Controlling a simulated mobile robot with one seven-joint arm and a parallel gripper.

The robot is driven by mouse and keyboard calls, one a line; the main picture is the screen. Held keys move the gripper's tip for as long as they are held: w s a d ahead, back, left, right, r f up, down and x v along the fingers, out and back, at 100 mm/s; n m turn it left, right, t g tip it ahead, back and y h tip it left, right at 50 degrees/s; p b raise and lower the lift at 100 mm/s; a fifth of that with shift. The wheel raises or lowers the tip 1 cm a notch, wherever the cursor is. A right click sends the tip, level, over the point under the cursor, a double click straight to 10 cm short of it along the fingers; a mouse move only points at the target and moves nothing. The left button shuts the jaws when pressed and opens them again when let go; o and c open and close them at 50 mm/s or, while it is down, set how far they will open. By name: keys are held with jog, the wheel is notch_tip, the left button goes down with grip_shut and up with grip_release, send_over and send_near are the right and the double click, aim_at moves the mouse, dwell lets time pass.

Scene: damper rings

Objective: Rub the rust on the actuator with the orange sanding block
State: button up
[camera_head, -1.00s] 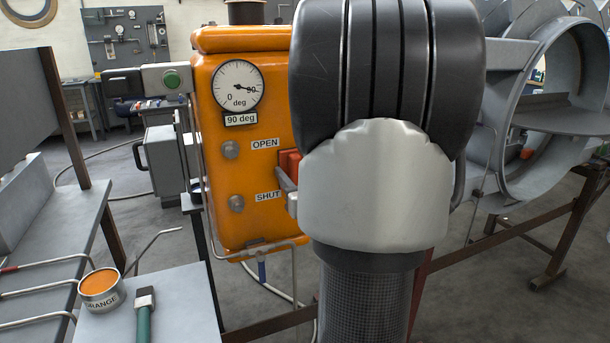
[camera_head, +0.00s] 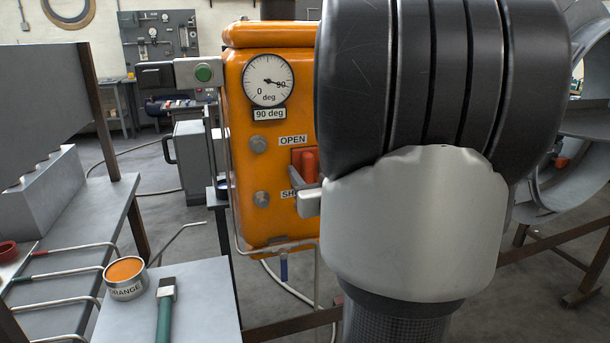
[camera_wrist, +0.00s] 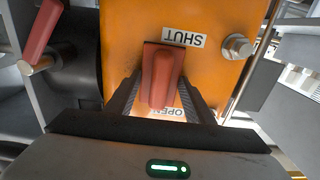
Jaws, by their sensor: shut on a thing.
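The actuator (camera_head: 275,215) is an orange box with a dial reading near 90 and OPEN and SHUT labels. Its front face (camera_wrist: 125,25) fills the middle of the wrist view, upside down.
An open tin of orange paint (camera_head: 126,280) and a green-handled brush (camera_head: 164,310) are on a grey table at the lower left. Bent rods with coloured ends lie left of it. A red handle (camera_wrist: 42,30) is beside the actuator in the wrist view.

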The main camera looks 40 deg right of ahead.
jog(key=s+d, duration=0.2)
jog(key=d, duration=0.4)
jog(key=shift+d, duration=0.2)
dwell(0.4)
jog(key=v, duration=0.6)
dwell(0.4)
jog(key=v, duration=0.3)
dwell(0.4)
jog(key=shift+s, duration=0.1)
dwell(0.6)
